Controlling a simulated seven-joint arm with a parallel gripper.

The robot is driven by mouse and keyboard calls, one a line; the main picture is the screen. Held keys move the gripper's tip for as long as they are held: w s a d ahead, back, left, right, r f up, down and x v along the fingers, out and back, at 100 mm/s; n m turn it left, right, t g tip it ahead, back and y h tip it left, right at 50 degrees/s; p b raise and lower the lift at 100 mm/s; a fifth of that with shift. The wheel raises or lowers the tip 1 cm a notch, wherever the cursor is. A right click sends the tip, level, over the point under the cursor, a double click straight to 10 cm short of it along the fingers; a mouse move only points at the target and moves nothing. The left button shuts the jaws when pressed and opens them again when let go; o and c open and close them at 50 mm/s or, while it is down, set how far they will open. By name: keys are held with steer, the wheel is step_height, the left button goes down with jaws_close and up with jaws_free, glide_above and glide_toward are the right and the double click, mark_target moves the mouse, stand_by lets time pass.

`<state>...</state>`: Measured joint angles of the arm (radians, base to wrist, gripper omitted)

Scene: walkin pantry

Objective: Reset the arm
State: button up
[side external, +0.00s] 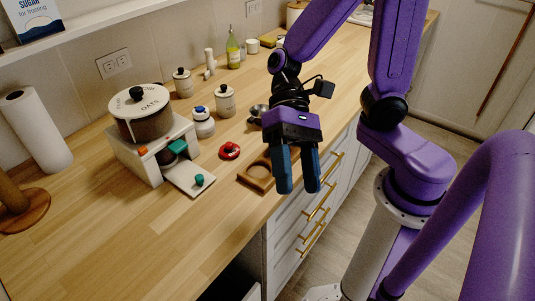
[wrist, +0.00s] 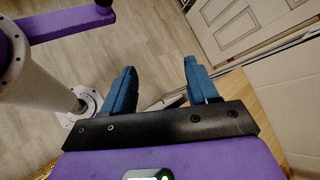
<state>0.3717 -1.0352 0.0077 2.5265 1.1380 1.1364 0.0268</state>
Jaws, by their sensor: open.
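My gripper (side external: 299,187) hangs in the side view above the front edge of the counter, its two blue fingers apart with nothing between them. In the wrist view my gripper (wrist: 157,85) shows the same two separated fingers, with floor and a pale door beyond them. My purple arm reaches in from the right and bends down to the gripper.
The wooden counter (side external: 90,235) holds an OATS canister (side external: 145,122) on a white stand, a red ring-shaped item (side external: 229,150), small jars, a wooden holder (side external: 256,175) beside the gripper, and a paper towel roll (side external: 35,130). Drawers with brass handles (side external: 315,225) lie below. The counter's front left is clear.

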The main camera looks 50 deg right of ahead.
steer(key=s+d+f+n+t+h, duration=0.1)
steer(key=d+n+t+h, duration=0.6)
steer(key=d+n, duration=0.7)
steer(key=shift+d+f+n+t+h, duration=0.2)
steer(key=shift+f+n+t+h, duration=0.15)
steer(key=shift+f, duration=0.25)
